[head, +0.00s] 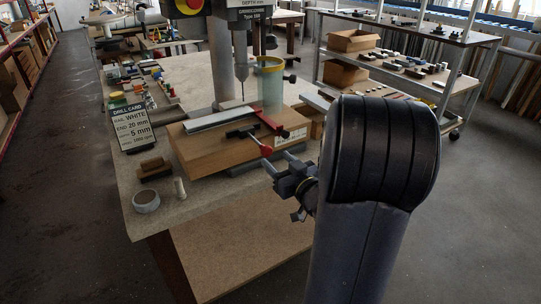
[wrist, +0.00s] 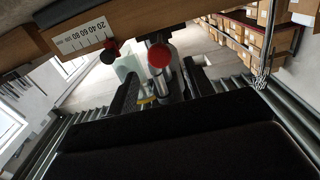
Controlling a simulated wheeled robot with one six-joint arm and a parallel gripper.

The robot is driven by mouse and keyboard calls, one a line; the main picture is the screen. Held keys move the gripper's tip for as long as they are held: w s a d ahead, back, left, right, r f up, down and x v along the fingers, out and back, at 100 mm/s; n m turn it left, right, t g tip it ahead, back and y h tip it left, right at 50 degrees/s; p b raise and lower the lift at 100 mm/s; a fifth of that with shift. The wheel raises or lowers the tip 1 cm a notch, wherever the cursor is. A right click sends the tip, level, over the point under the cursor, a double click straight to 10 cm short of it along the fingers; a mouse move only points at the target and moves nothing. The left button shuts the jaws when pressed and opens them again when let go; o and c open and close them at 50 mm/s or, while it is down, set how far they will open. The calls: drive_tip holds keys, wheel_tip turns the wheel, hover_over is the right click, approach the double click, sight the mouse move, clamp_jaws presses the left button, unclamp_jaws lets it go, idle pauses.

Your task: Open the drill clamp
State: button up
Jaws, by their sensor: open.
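The drill clamp shows in the head view as a red bar (head: 268,119) lying across the end of the white rail (head: 220,120), with a red-tipped handle (head: 265,148) at the front of the wooden block (head: 235,145). My gripper (head: 275,162) is open, with its fingers pointing at this handle from the front right. In the wrist view, a round red handle end (wrist: 159,55) and a metal shaft (wrist: 163,82) appear between the two fingers of my gripper (wrist: 160,88). I cannot tell whether the fingers touch it.
The drill bit (head: 242,88) hangs above the block. A drill card (head: 130,125) stands at left, reading white rail, end 20 mm, 5 mm. A tape roll (head: 146,201) and a small white cylinder (head: 180,188) are on the bench front. Shelves (head: 400,75) stand at right.

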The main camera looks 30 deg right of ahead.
sight(262, 146)
drive_tip(key=s, duration=0.5)
drive_tip(key=shift+w, duration=0.15)
drive_tip(key=w+p, duration=0.1)
drive_tip(key=w, duration=1.3)
drive_tip(key=shift+a, duration=0.15)
drive_tip(key=shift+s, duration=0.1)
drive_tip(key=shift+w+p, duration=0.4)
drive_tip(key=shift+w, duration=0.65)
idle(1.1)
